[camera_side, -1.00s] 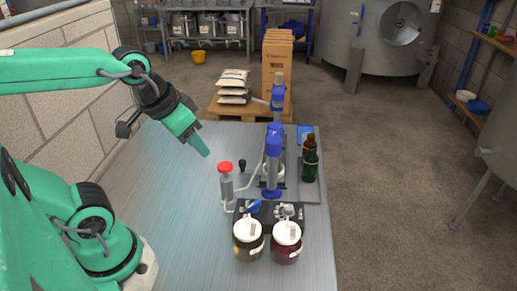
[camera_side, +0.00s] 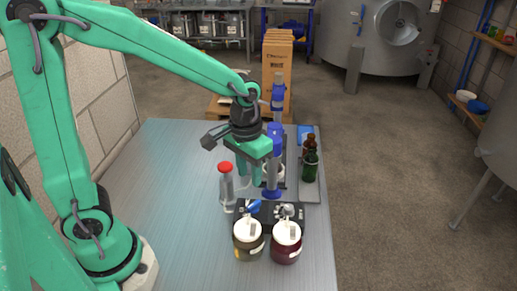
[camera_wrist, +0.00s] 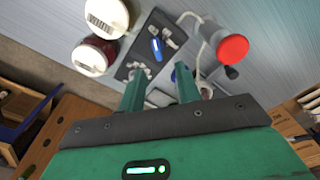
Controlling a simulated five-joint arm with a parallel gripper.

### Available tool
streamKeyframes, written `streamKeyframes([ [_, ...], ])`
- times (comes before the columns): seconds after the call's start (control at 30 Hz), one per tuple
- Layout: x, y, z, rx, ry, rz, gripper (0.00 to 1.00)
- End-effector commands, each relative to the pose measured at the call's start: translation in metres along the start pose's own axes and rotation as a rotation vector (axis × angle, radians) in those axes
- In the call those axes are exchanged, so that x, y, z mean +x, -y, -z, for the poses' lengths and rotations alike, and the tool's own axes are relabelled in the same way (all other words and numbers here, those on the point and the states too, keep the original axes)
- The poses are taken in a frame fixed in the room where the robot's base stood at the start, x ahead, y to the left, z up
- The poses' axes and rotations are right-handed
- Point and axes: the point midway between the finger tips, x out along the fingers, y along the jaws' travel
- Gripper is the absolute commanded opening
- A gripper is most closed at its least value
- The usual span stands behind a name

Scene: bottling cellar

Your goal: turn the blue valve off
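The blue valve (camera_side: 253,206) is a small blue lever on a black manifold block (camera_side: 268,216), behind the two lidded jars. In the side view its lever slants up toward the right; in the wrist view the blue lever (camera_wrist: 156,46) shows beyond my fingertips. My gripper (camera_side: 249,184) points down above and behind the valve, apart from it, between the red-topped cylinder and the blue column. In the wrist view my gripper's fingers (camera_wrist: 158,80) are parted with nothing between them. A silver valve (camera_side: 288,210) sits right of the blue one.
A red-topped cylinder (camera_side: 226,184) stands close left of my gripper; a blue column (camera_side: 272,170) stands close right. An olive jar (camera_side: 247,242) and a dark red jar (camera_side: 286,244) stand in front. Bottles (camera_side: 310,166) stand at right. The table's left half is clear.

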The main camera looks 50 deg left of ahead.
Motion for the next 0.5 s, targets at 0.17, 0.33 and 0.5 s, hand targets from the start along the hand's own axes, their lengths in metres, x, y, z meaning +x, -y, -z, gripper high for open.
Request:
streamKeyframes([
  [0.17,0.015,-0.006,0.005,-0.007,0.036,0.009,0.34],
  [0.33,0.017,-0.007,0.006,-0.009,0.041,0.010,0.34],
  [0.5,0.019,-0.007,0.006,-0.008,0.041,0.010,0.34],
])
